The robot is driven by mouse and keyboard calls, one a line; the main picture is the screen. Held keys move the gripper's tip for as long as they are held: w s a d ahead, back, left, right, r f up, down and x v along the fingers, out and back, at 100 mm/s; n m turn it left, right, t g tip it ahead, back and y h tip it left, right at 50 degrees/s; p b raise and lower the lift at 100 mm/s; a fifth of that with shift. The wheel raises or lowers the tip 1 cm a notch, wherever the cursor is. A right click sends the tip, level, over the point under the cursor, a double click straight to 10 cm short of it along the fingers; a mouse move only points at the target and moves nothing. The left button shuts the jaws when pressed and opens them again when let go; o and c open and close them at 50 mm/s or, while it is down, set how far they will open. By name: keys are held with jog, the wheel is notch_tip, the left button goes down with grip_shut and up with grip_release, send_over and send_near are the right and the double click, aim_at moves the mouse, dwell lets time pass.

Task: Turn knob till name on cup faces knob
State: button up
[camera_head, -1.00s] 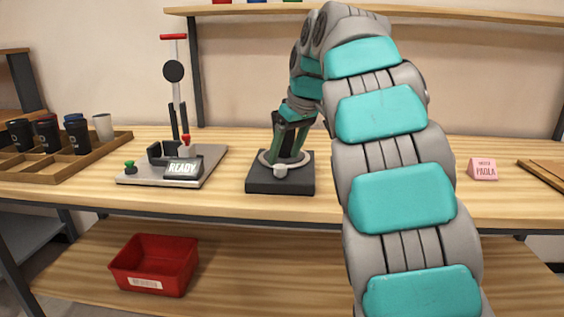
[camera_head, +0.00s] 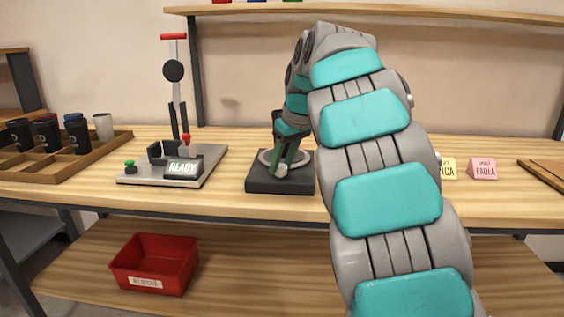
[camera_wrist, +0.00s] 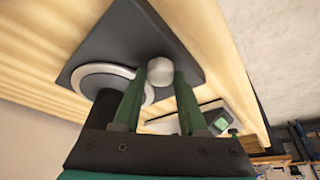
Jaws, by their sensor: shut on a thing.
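The knob (camera_wrist: 160,70) is a pale grey round piece at the front edge of a dark square base (camera_head: 262,187) on the bench. My gripper (camera_wrist: 160,76) is shut on the knob, with one green finger on each side of it. In the head view my gripper (camera_head: 282,166) points down at the base's front. A pale ring (camera_wrist: 80,72) lies on the base. A black cylinder, seemingly the cup (camera_wrist: 103,106), stands on the ring, partly behind my left finger in the wrist view. No name on it is readable.
A lever press (camera_head: 213,162) with a READY sign (camera_head: 183,168) stands left of the base. A wooden tray (camera_head: 108,150) with several cups is farther left. A yellow card (camera_head: 448,169) and a pink PAOLA card (camera_head: 484,169) stand right. A red bin (camera_head: 155,265) sits below.

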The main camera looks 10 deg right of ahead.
grip_shut()
dwell(0.3)
jog(key=m+h+p, duration=0.1)
jog(key=m, duration=0.2)
jog(key=shift+a+m, duration=0.15)
jog(key=shift+m, duration=0.25)
jog(key=m+h, duration=0.1)
jog(key=m, duration=0.2)
jog(key=shift+a+m+h, duration=0.1)
jog(key=shift+m+h, duration=0.3)
jog(key=m+h, duration=0.1)
jog(key=m, duration=0.1)
jog(key=shift+m, duration=0.3)
jog(key=shift+w+a+m+g+h, duration=0.15)
jog(key=shift+m+h, duration=0.25)
jog(key=shift+m, duration=0.7)
jog(key=shift+s+m+g+h, duration=0.1)
jog(key=shift+m+g+h, duration=0.25)
jog(key=shift+m, duration=0.75)
